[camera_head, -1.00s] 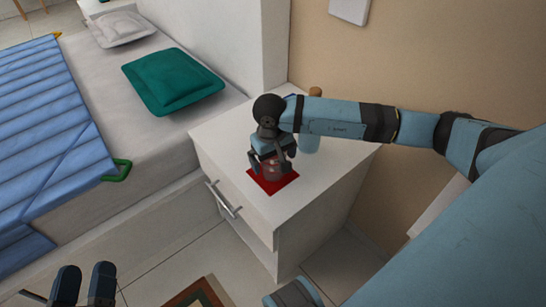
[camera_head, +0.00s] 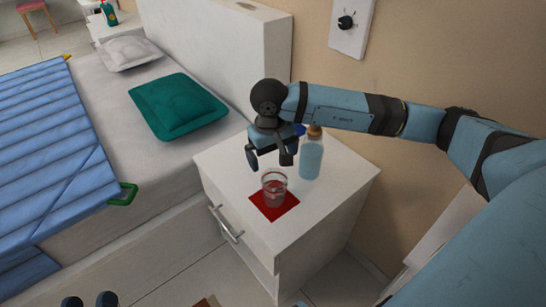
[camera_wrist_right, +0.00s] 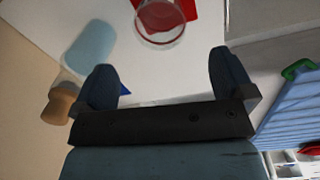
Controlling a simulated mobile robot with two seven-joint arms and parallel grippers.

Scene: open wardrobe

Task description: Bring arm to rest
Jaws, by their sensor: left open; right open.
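My right gripper (camera_head: 270,160) is open and empty above the white nightstand, just behind and above a clear glass (camera_head: 274,187). The glass stands upright on a red square mat (camera_head: 287,209), apart from the fingers. In the right wrist view my open fingers (camera_wrist_right: 165,85) have nothing between them, and the glass (camera_wrist_right: 160,20) shows beyond them at the top. My left gripper (camera_head: 89,301) shows only its fingertips, spread apart, at the bottom left edge of the head view.
A light blue bottle with a brown cap (camera_head: 311,158) stands on the nightstand (camera_head: 335,185), close to the right gripper. A bed with a blue cover (camera_head: 45,150) and green pillow (camera_head: 177,106) is at the left. A wall panel with a knob (camera_head: 350,24) is at the upper right.

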